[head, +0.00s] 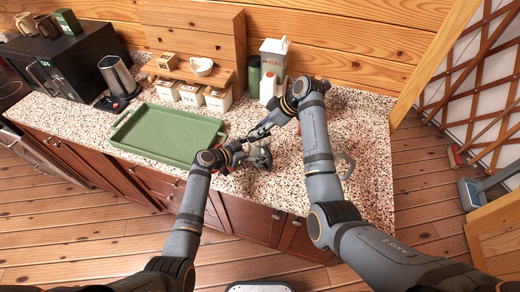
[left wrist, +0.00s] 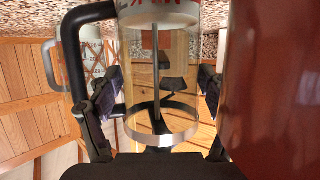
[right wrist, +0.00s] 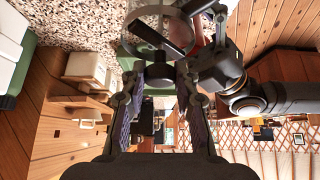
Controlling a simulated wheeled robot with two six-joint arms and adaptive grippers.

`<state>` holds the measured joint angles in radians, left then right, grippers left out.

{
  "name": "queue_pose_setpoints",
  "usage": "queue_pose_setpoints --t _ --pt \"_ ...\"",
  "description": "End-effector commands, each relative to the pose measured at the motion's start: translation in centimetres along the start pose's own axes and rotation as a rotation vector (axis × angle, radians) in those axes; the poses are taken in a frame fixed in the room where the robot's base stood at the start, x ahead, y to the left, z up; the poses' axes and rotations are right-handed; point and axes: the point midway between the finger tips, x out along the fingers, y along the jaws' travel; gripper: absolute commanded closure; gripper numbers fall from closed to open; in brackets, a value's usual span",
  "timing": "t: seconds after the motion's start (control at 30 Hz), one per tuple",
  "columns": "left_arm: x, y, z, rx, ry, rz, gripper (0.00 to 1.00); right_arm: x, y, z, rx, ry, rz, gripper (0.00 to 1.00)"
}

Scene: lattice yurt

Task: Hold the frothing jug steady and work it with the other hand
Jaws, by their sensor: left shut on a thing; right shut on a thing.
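The frothing jug (head: 262,160), clear glass with a metal band, stands near the counter's front edge. In the left wrist view the jug (left wrist: 180,120) shows its black side handle (left wrist: 72,60) and the thin plunger rod inside. My left gripper (head: 238,154) is shut on the jug from the left, a finger on each side of the glass. My right gripper (head: 266,130) is above the jug and shut on its black plunger knob (right wrist: 181,72). The grip on the knob is partly hidden in the head view.
A green tray (head: 170,134) lies left of the jug. White canisters (head: 217,100), a kettle (head: 117,76) and a tall white container (head: 273,54) stand behind. A clear measuring jug (head: 345,165) stands to the right. A dark red surface (left wrist: 275,90) fills the left wrist view's right side.

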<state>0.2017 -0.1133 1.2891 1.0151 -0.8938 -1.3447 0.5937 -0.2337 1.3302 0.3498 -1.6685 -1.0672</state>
Motion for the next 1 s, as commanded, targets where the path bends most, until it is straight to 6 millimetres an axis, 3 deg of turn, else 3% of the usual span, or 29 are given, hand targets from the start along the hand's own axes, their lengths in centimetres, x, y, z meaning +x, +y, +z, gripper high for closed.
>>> queue_pose_setpoints --t 0.13,0.53,1.0 --pt "0.0 0.2 0.5 -0.003 -0.008 0.003 0.64 -0.6 0.1 -0.5 -0.002 0.002 0.002 0.85" --pt "0.0 0.1 0.5 -0.003 -0.008 0.003 0.64 -5.6 0.1 -3.9 -0.002 0.003 0.003 0.85" --pt "0.0 0.1 0.5 -0.003 -0.008 0.003 0.64 -5.8 0.0 -4.0 -0.001 0.001 0.0 0.85"
